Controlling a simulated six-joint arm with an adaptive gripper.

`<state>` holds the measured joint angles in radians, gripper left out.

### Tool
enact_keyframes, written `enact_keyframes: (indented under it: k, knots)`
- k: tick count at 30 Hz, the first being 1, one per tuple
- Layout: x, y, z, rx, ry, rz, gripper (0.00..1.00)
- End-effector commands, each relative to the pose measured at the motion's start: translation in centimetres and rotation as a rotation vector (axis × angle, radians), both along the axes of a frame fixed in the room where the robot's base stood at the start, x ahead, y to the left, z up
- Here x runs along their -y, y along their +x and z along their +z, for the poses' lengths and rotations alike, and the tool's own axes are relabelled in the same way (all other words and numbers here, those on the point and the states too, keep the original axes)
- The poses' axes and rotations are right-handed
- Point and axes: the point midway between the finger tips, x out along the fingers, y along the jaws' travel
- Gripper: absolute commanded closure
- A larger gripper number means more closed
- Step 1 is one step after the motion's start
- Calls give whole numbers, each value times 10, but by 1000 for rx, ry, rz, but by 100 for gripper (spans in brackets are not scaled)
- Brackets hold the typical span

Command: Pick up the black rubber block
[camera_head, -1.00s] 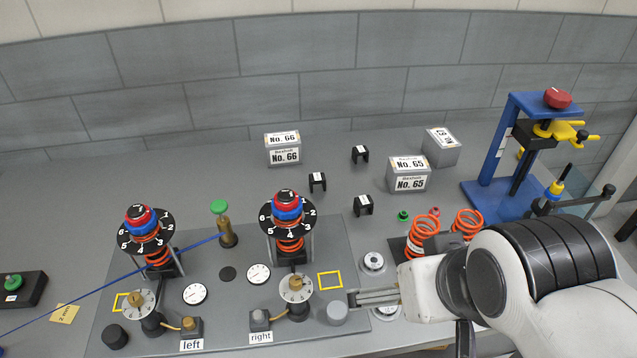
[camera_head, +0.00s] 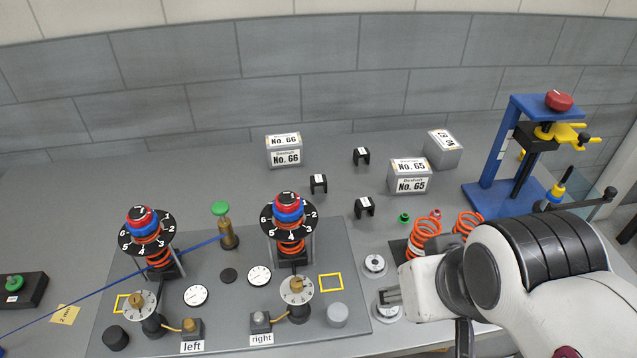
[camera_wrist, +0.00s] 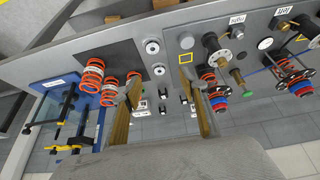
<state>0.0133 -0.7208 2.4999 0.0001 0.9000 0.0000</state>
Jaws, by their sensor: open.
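I cannot tell for sure which piece is the black rubber block. A plain black cylinder (camera_head: 116,338) stands at the front left corner of the fixture plate. Three small black notched blocks with white labels, (camera_head: 361,156), (camera_head: 318,183) and (camera_head: 364,207), stand apart on the grey table behind the plate. Nothing is held.
Orange springs (camera_head: 424,238) stand close behind my wrist. A blue press frame (camera_head: 505,150) is at the back right. Grey boxes (camera_head: 409,185) stand at the back. Two spring posts (camera_head: 289,215) and a grey cylinder (camera_head: 337,315) are on the plate (camera_head: 225,330).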

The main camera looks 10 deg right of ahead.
Motion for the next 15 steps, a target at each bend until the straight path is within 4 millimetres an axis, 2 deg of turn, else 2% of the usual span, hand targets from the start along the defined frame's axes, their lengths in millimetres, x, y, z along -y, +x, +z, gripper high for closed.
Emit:
enact_keyframes:
  k: [7, 15]
  knots:
    - [5, 7, -21, -100, 3, -23, 57]
    - [18, 33, -29, -181, -15, -42, 57]
